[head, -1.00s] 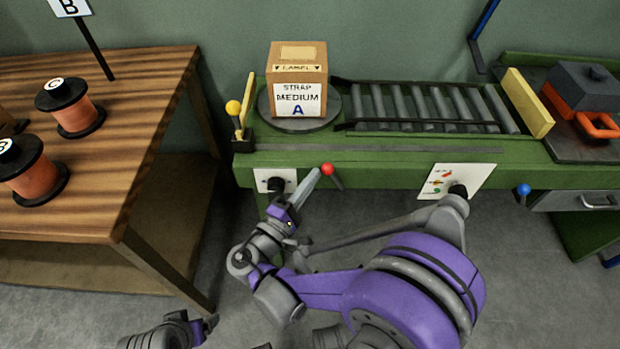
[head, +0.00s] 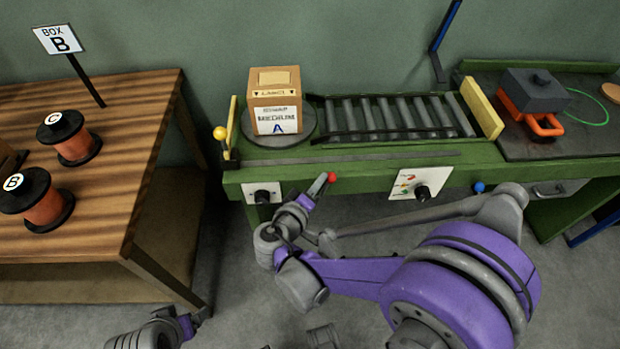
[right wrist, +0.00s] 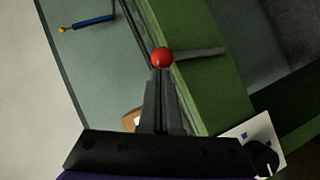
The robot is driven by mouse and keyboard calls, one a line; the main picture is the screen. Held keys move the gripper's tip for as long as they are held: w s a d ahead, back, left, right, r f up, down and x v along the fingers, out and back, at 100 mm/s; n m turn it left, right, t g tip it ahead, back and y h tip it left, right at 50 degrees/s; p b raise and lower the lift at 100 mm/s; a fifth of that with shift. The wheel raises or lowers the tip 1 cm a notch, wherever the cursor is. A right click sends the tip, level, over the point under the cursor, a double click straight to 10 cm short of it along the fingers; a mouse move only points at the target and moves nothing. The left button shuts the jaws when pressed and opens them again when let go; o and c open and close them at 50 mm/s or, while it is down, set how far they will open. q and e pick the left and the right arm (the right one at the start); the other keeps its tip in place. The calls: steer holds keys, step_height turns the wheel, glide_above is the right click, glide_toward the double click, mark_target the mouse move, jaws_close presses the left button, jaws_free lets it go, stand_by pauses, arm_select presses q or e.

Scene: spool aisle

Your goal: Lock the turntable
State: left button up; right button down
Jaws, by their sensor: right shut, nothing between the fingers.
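The turntable (head: 309,137) is a grey disc on the green bench and bears a cardboard box (head: 274,101) labelled A. A lever with a red knob (head: 331,177) sticks out at the bench's front edge; the knob also shows in the right wrist view (right wrist: 162,57), its grey rod running right. My right gripper (head: 319,183) is shut and empty, its fingertips just left of the red knob, touching or nearly so. In the right wrist view its fingertips (right wrist: 161,74) lie right at the knob. My left gripper (head: 196,322) is at the lower left, fingers unclear.
A yellow-knobbed lever (head: 220,133) stands left of the turntable. A roller conveyor (head: 390,115) with a yellow end plate (head: 482,108) runs to the right. Dial panels (head: 405,187) and a blue knob (head: 479,187) are on the bench front. A wooden table (head: 110,190) with spools stands left.

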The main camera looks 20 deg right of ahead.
arm_select(q)
steer(key=shift+r+p, duration=0.8)
steer(key=shift+r, duration=0.3)
arm_select(e)
steer(key=shift+s+d+m+y, duration=0.2)
steer(key=shift+d+m+y, duration=0.25)
steer(key=shift+d, duration=0.2)
steer(key=shift+s+d+m+y, duration=0.15)
steer(key=shift+d+m+y, duration=0.3)
steer(key=shift+d, duration=0.2)
steer(key=shift+f, duration=0.1)
